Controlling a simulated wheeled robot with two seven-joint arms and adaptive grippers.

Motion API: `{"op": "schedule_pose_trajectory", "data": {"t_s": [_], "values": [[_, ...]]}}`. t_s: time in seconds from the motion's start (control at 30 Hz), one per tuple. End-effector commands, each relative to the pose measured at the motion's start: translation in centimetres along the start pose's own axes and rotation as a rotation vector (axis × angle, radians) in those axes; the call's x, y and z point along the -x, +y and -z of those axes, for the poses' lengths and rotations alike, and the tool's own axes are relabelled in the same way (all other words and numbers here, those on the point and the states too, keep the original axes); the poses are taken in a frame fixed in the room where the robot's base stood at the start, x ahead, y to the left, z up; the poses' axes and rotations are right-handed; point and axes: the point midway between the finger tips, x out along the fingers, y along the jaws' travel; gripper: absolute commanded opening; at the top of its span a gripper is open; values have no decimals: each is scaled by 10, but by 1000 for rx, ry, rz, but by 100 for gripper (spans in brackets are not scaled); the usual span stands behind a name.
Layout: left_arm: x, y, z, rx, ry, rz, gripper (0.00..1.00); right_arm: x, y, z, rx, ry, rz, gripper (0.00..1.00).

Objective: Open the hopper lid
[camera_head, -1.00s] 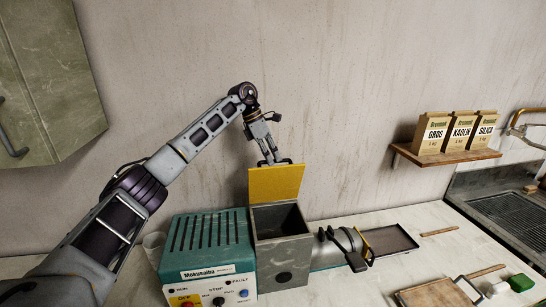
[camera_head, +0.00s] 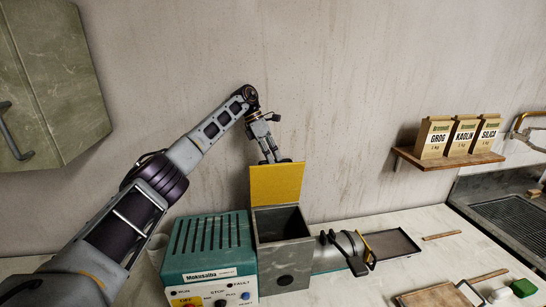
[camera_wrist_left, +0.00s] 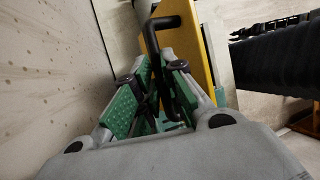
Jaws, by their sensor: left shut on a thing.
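The yellow hopper lid (camera_head: 276,184) stands raised, about upright, at the back edge of the grey hopper (camera_head: 283,256). The hopper's dark opening shows in front of it. My left gripper (camera_head: 271,158) is at the lid's top edge in the head view. In the left wrist view, its green-padded fingers (camera_wrist_left: 156,98) are closed around the black lid handle (camera_wrist_left: 150,45), with the yellow lid (camera_wrist_left: 195,60) just beside them. My right gripper is not in view.
A teal machine housing (camera_head: 208,245) with buttons adjoins the hopper on the left. A barrel and a dark tray (camera_head: 392,243) lie to the right. Bags labelled GROG, KAOLIN and SILICA stand on a wall shelf (camera_head: 447,158). A green cabinet (camera_head: 55,85) hangs at upper left.

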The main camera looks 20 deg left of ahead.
Motion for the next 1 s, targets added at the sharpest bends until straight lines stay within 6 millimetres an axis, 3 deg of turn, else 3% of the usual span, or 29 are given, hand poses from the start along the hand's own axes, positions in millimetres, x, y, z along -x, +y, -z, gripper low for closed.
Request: {"op": "schedule_pose_trajectory", "data": {"t_s": [0.03, 0.83, 0.87, 1.0], "values": [[-11, 5, 8, 16, 21, 11, 0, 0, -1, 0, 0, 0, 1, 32], [-10, 10, 8, 25, 21, 33, 0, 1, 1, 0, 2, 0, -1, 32], [-10, 10, 8, 25, 21, 33, 13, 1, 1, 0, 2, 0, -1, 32], [-9, 9, 6, 23, 17, 32, 31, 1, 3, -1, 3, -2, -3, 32]]}}
